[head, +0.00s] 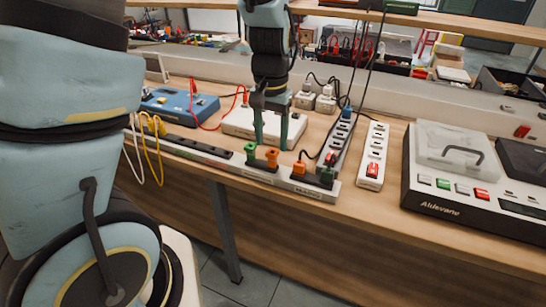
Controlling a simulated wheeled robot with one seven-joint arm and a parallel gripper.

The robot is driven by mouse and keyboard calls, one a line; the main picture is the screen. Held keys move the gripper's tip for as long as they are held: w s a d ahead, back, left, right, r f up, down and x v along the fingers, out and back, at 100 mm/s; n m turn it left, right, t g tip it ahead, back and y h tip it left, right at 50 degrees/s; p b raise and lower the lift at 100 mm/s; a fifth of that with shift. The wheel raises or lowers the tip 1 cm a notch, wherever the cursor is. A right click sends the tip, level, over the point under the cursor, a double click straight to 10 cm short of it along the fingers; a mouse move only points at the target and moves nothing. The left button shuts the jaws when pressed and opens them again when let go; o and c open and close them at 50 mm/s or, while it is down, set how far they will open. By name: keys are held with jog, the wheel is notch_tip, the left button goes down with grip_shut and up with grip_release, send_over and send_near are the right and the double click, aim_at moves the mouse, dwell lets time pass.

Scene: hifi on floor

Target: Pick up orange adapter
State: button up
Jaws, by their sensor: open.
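My gripper (271,143) points straight down over the near power strip (213,152), with its two fingers apart. An orange adapter (272,157) sits on that strip just below and between the fingertips in the picture. I cannot tell whether the fingers touch it. A second orange adapter (299,168) is further right on the same strip. A green adapter (251,150) sits just left of the first orange one. Another green adapter (327,175) is at the strip's right end.
A white box (236,123) lies behind my gripper. A blue device (180,106) with cables is at left. Black cables hang nearby.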

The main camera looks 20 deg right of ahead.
aim_at(272, 156)
jog(key=shift+d+f+p, duration=0.1)
jog(key=shift+f+p, duration=0.65)
jog(key=shift+f, duration=2.05)
jog(key=shift+c, duration=0.2)
grip_shut()
